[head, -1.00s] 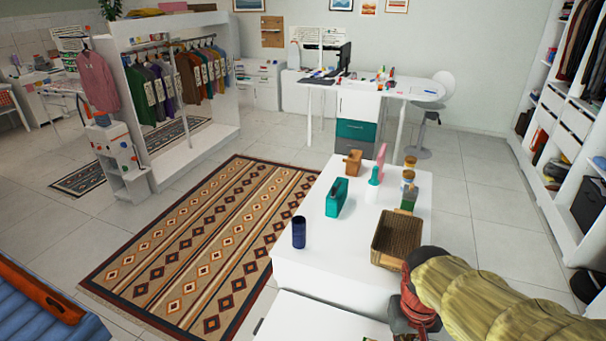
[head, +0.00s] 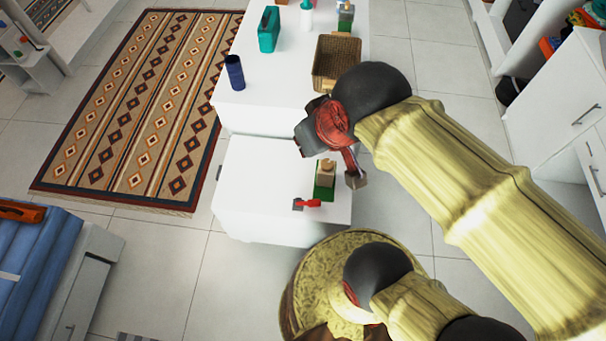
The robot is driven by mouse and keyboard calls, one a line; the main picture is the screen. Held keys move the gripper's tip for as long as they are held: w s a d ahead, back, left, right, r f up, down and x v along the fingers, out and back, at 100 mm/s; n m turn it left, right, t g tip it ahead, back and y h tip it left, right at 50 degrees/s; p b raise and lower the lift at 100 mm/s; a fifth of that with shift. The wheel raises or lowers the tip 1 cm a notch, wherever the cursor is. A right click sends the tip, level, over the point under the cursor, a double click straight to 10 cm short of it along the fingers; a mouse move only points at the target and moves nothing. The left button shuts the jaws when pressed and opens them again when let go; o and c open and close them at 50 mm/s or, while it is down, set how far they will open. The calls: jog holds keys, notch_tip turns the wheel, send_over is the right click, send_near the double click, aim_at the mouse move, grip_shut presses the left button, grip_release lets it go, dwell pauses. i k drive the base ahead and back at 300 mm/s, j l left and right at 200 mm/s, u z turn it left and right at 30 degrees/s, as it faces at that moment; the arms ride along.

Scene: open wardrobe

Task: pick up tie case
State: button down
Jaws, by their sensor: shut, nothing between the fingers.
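I cannot tell for certain which object is the tie case. A dark blue upright cylinder (head: 235,72) stands near the left edge of the white table (head: 265,95). A teal case (head: 268,30) stands farther back on the same table. My gripper (head: 355,178) hangs above the right side of the nearer white unit (head: 258,185), apart from both. It is shut, with nothing seen in it. Its fingertips show small and partly merge with the dark wrist.
A wicker basket (head: 337,62) sits on the table's right side. A green and wooden object (head: 325,180) and a red item (head: 307,203) lie on the nearer unit, close to my gripper. A patterned rug (head: 140,105) and a blue upholstered seat (head: 35,265) are at left.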

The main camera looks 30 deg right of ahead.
aim_at(323, 179)
jog(key=z, duration=0.45)
jog(key=j+z, duration=0.1)
jog(key=z, duration=0.75)
jog(key=j+z, duration=0.1)
jog(key=z, duration=0.3)
jog(key=k+z, duration=0.1)
jog(key=z, duration=0.75)
jog(key=k+j+z, duration=0.15)
jog(key=k, duration=0.35)
jog(key=k+j+z, duration=0.15)
jog(key=k, duration=0.3)
jog(key=i+j, duration=0.25)
jog(key=j, duration=0.25)
